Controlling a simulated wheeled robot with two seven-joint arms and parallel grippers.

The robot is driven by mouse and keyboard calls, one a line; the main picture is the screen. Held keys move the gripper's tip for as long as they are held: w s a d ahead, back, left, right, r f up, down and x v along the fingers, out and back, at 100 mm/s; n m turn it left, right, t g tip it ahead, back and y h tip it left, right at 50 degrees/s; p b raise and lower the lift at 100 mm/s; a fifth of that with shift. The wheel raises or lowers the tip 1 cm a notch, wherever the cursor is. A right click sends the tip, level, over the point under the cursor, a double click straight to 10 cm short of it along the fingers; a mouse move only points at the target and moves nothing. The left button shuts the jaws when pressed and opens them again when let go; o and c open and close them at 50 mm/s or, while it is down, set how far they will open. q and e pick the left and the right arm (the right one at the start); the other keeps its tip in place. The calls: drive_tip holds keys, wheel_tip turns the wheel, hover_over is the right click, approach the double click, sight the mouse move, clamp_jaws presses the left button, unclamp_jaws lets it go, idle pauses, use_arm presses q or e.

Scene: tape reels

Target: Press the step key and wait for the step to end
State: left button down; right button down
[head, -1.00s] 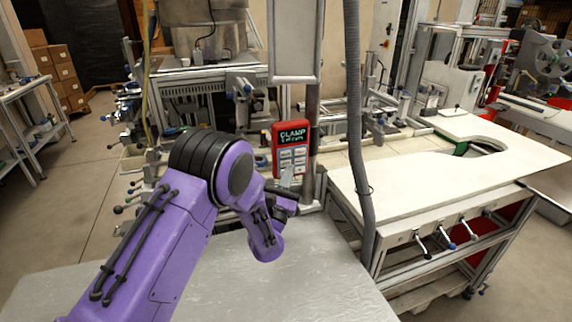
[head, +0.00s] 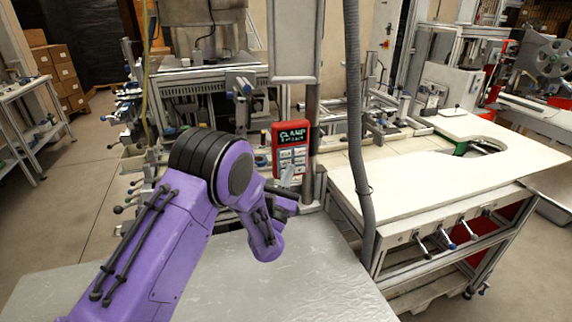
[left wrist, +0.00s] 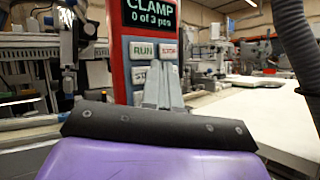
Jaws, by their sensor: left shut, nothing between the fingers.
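The red control box (head: 291,149) with a dark screen and pale keys stands upright on the grey post at the middle of the head view. In the left wrist view the box (left wrist: 118,70) shows "CLAMP 0 of 3 pcs" on its screen (left wrist: 150,12). The RUN key (left wrist: 143,50) and a red-lettered key (left wrist: 168,51) show below it. A lower key marked "ST" (left wrist: 139,76) is partly hidden by my left gripper (left wrist: 163,72). The gripper is shut and empty, its tips at or just before the keypad; I cannot tell whether they touch. My right gripper is out of view.
A grey metal table (head: 300,275) lies below my left arm. A thick grey hose (head: 355,120) hangs right of the box. A white worktop (head: 440,180) with a cutout extends to the right. A machine stand (head: 205,80) is behind.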

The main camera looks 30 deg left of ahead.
use_arm(q)
drive_tip(key=shift+w+a, duration=0.1)
idle(0.5)
drive_tip(key=shift+w+a, duration=0.2)
drive_tip(key=shift+a, duration=0.05)
drive_tip(key=shift+w+a, duration=0.25)
idle(0.6)
drive_tip(key=shift+s+d, duration=0.1)
drive_tip(key=shift+s+d+b, duration=0.35)
drive_tip(key=shift+s+d, duration=0.1)
drive_tip(key=shift+d, duration=0.05)
idle(0.4)
drive_tip(key=shift+s+d+b, duration=0.5)
drive_tip(key=shift+s+d, duration=1.15)
drive_tip(key=shift+d, duration=0.2)
